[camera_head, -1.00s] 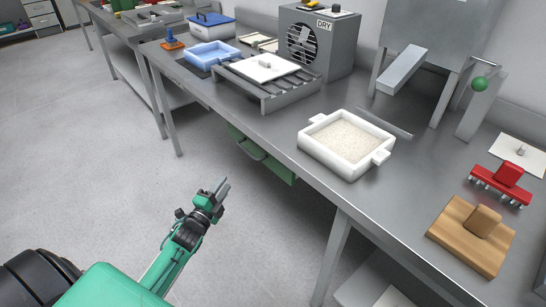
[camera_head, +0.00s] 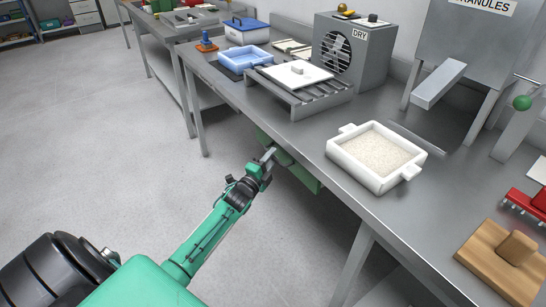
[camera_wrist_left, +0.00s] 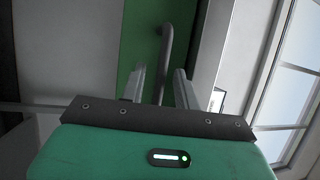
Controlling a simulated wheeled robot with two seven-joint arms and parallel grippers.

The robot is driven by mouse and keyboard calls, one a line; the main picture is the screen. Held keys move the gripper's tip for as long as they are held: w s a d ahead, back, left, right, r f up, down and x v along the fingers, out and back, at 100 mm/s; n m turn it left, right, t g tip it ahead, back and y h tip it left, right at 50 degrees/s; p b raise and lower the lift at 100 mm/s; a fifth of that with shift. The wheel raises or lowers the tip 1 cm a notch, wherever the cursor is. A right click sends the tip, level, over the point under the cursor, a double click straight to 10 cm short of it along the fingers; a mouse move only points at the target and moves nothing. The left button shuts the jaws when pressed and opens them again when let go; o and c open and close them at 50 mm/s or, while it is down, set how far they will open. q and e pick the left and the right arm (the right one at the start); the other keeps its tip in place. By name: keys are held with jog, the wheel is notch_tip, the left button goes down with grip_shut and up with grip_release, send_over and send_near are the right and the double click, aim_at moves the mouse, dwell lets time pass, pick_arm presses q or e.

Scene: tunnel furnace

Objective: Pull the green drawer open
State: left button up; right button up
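The green drawer (camera_head: 307,179) hangs under the front edge of the steel table and looks shut. In the left wrist view its green front (camera_wrist_left: 142,35) fills the upper middle, with a grey bar handle (camera_wrist_left: 166,50) on it. My left gripper (camera_head: 269,154) is at the drawer front in the head view and covers part of it. In the left wrist view the fingers of this gripper (camera_wrist_left: 160,88) are apart, with the handle between them and gaps visible on both sides. I cannot tell whether either finger touches the handle. My right gripper is not in view.
The steel table (camera_head: 315,135) overhangs the drawer. On it stand a white tray of granules (camera_head: 345,157), a rack (camera_head: 292,98), a dryer (camera_head: 377,75) and a wooden block (camera_head: 490,268). A table leg (camera_head: 352,268) stands right of the drawer. The floor at left is clear.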

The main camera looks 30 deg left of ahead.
pick_arm(q)
jog(key=shift+w+r, duration=0.15)
jog(key=shift+w, duration=0.5)
grip_shut()
